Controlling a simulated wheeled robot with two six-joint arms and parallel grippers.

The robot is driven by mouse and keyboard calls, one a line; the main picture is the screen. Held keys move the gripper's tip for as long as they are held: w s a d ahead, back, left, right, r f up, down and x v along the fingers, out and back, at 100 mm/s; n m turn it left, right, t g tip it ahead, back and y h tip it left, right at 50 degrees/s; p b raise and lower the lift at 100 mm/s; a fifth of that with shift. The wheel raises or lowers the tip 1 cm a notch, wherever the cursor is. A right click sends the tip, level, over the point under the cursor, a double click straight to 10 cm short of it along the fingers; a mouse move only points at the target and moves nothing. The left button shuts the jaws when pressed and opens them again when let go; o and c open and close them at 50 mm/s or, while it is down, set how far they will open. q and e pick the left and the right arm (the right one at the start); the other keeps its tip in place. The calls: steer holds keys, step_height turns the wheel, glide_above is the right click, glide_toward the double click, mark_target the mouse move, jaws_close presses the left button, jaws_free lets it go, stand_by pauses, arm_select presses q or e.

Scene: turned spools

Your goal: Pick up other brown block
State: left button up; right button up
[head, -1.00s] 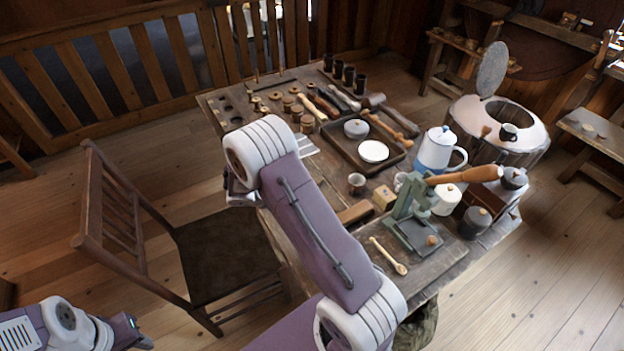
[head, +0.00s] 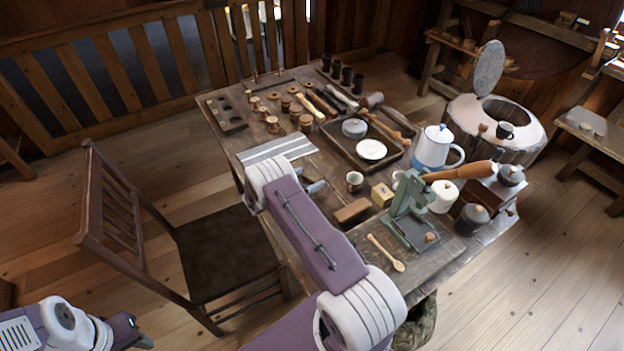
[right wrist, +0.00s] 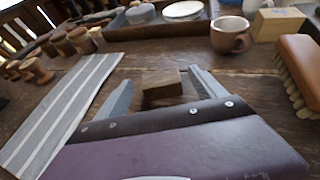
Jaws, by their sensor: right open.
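A small brown wooden block (right wrist: 162,86) lies on the dark table in the right wrist view, between the two fingers of my right gripper (right wrist: 162,76). The fingers are open, with a gap between each finger and the block. In the head view my right gripper (head: 314,182) is low over the table's near left part, and its wrist hides the block there. My left gripper (head: 138,336) is at the bottom left, away from the table; its fingers are too unclear to read.
A striped cloth (right wrist: 62,110) lies left of the block. A brown brush (right wrist: 300,68), a cup (right wrist: 231,35) and a yellowish box (right wrist: 277,23) stand to the right. A tray (head: 345,151) and several spools (head: 305,122) are farther back. A chair (head: 215,250) stands in front.

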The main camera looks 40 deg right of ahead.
mark_target(311, 176)
steer(key=shift+x, duration=1.2)
steer(key=shift+a, duration=0.1)
steer(key=c, duration=1.4)
steer(key=shift+c, duration=0.2)
step_height(311, 176, up, 4)
steer(key=shift+r, duration=0.2)
steer(key=w+d+r+b, duration=0.1)
steer(key=w+d+r, duration=0.1)
steer(key=d+r, duration=0.4)
steer(key=d, duration=0.5)
steer(key=shift+w+d+r, duration=0.2)
steer(key=shift+r, duration=0.15)
